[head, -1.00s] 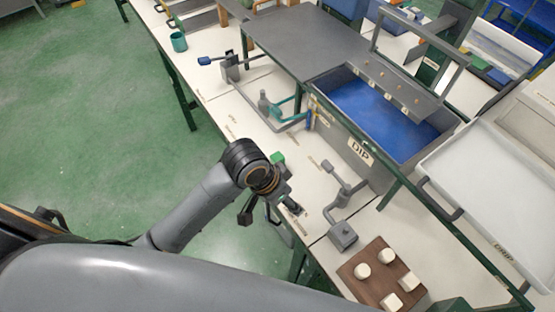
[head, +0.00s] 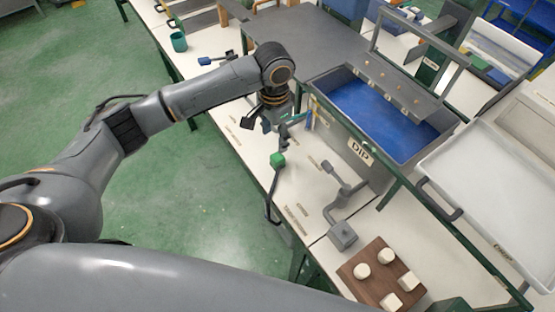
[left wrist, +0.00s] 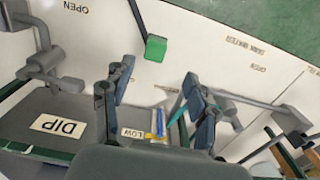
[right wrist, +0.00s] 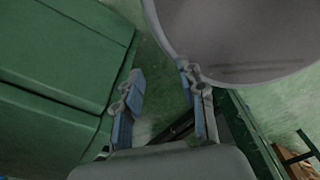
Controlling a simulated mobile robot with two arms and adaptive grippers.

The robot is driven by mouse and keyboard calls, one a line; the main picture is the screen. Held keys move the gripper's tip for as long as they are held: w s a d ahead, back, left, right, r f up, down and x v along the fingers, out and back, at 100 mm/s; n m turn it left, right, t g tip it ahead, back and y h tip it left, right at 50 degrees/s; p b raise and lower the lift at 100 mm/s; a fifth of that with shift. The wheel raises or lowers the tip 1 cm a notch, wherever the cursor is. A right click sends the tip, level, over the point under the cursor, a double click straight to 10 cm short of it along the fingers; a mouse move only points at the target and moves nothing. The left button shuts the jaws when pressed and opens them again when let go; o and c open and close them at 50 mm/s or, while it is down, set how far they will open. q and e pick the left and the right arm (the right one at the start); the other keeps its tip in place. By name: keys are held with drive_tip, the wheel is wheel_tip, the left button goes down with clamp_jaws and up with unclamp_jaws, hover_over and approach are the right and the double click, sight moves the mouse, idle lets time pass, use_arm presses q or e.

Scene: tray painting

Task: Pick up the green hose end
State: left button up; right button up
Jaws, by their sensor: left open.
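A bright green block (head: 277,160) tips a dark curved lever at the bench's front edge; it also shows in the left wrist view (left wrist: 156,48), ahead of the fingers and untouched. A teal hose-like piece (left wrist: 177,114) shows beside my left gripper's right finger; it is mostly hidden in the head view. I cannot tell for certain which one is the hose end. My left gripper (head: 276,124) is open over the bench, left of the dip tank; its fingers are apart in the left wrist view (left wrist: 155,82). My right gripper (right wrist: 162,88) is open and empty.
The dip tank (head: 358,150) with blue liquid stands right of the left gripper. A grey lever (head: 340,190), a wooden block with white knobs (head: 351,271) and a white drip tray (head: 490,205) lie nearer. A teal cup (head: 179,42) stands at the far left.

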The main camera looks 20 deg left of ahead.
sight(277, 156)
use_arm(q)
wheel_tip(277, 156, down, 5)
drive_tip(key=shift+r, duration=0.1)
drive_tip(key=shift+d+f+p, duration=0.2)
drive_tip(key=shift+f+p, duration=0.1)
drive_tip(key=shift+f, duration=1.05)
drive_tip(key=shift+d+f+p, duration=0.2)
drive_tip(key=shift+f+p, duration=0.1)
drive_tip(key=shift+f, duration=1)
drive_tip(key=c, duration=1.1)
